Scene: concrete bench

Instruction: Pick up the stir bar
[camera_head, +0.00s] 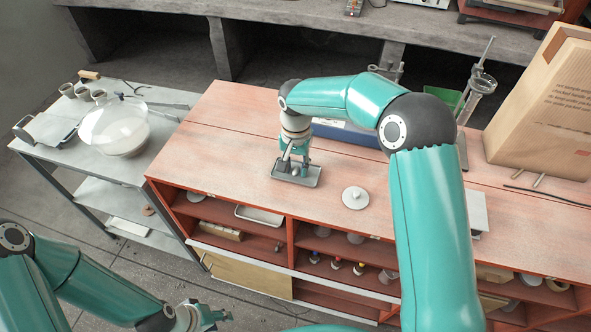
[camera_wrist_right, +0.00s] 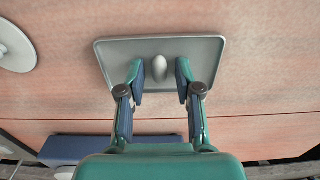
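The stir bar (camera_wrist_right: 159,68) is a small smooth grey oval lying in a shallow grey metal tray (camera_wrist_right: 205,50) on the red bench top. The tray also shows in the head view (camera_head: 312,180), mostly below my right gripper (camera_head: 293,168). In the wrist view my right gripper (camera_wrist_right: 159,80) is open, one finger on each side of the stir bar, with a gap on both sides. Its fingertips overlap the tray's near edge in that view. My left gripper (camera_head: 208,318) is low at the bottom left of the head view, away from the bench; its fingers are unclear.
A white round disc with a knob (camera_head: 355,197) lies right of the tray. A blue box (camera_head: 345,134) is behind, partly hidden by my right arm. A large cardboard bag (camera_head: 545,110) stands at right. A grey trolley with a glass vessel (camera_head: 115,128) stands left.

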